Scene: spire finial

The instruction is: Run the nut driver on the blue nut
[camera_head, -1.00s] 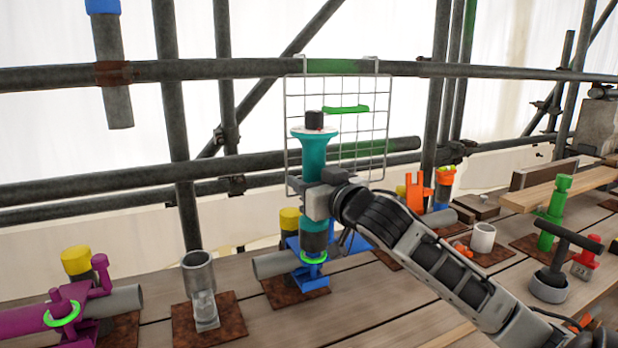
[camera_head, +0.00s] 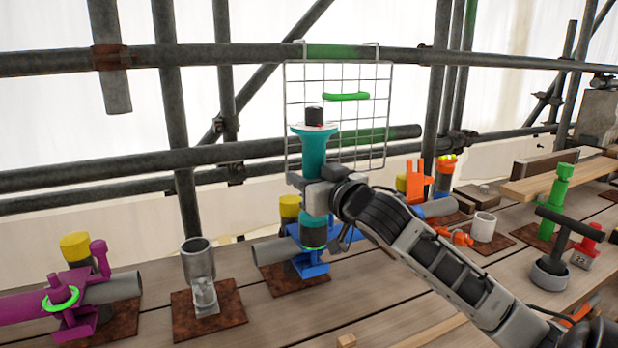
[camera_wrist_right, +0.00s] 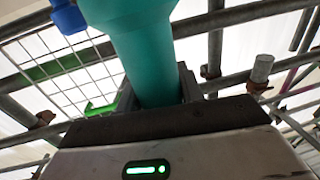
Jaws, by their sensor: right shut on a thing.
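The nut driver (camera_head: 314,150) is a teal upright tool with a dark cap on top and a dark socket at its lower end. My right gripper (camera_head: 317,194) is shut around its middle. The right wrist view shows the teal shaft (camera_wrist_right: 145,45) between the jaws. The socket stands over a blue clamp fitting (camera_head: 311,267) on a rusty plate. A bright green ring (camera_head: 313,249) shows at the socket's lower edge, just above the fitting. The blue nut itself cannot be made out; the socket may hide it. My left gripper is not in view.
A wire grid (camera_head: 365,135) hangs from the rail just behind the driver. A magenta clamp (camera_head: 75,318) and a grey upright tube (camera_head: 198,260) stand at left. A white cup (camera_head: 484,226) and a black T-handled tool (camera_head: 551,265) stand at right.

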